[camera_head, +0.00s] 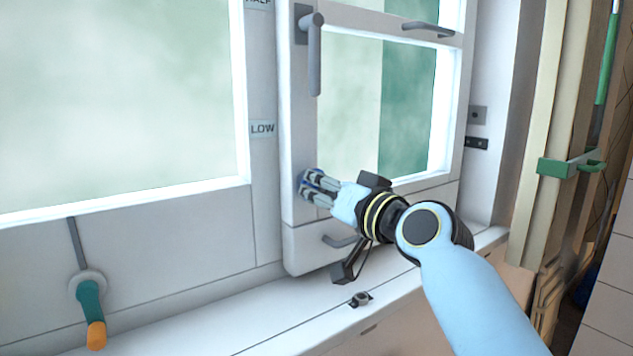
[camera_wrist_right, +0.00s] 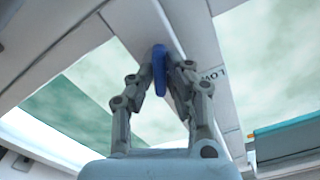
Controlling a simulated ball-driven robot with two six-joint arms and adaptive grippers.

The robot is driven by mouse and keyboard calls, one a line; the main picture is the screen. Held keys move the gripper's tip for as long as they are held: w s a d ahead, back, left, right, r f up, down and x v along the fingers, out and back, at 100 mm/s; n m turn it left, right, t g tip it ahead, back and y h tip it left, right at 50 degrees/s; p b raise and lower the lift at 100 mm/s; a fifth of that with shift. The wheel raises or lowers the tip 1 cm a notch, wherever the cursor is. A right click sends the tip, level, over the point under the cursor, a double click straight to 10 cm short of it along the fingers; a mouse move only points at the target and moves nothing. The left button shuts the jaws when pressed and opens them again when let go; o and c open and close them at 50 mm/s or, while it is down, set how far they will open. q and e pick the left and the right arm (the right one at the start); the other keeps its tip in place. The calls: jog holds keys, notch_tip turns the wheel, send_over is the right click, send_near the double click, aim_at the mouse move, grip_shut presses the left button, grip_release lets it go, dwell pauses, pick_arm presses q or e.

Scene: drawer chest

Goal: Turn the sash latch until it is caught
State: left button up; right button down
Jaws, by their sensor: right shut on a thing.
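The sash latch shows as a small blue piece (camera_head: 302,180) on the lower left frame of the window sash (camera_head: 300,130). My right gripper (camera_head: 312,188) is shut on it, and its fingers hide most of the latch in the head view. In the right wrist view, the blue latch (camera_wrist_right: 159,70) is a narrow, upright oval held between the two fingertips of my right gripper (camera_wrist_right: 160,75). The angle of the latch and whether it is caught cannot be told. My left gripper is not in view.
A grey lever handle (camera_head: 314,55) hangs down on the sash above my gripper. A grey pull (camera_head: 340,241) sits below it. A teal crank with an orange grip (camera_head: 94,315) is at lower left. A LOW label (camera_head: 262,129) marks the frame. The sill (camera_head: 230,320) is mostly clear.

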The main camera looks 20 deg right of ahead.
jog(key=m+p, duration=0.2)
jog(key=shift+r+m, duration=0.1)
jog(key=shift+m, duration=0.2)
jog(key=shift+m+p, duration=0.3)
jog(key=shift+m, duration=0.3)
jog(key=shift+m+p, duration=0.9)
jog(key=shift+m, duration=0.2)
jog(key=shift+m+p, duration=0.45)
jog(key=shift+m, duration=0.75)
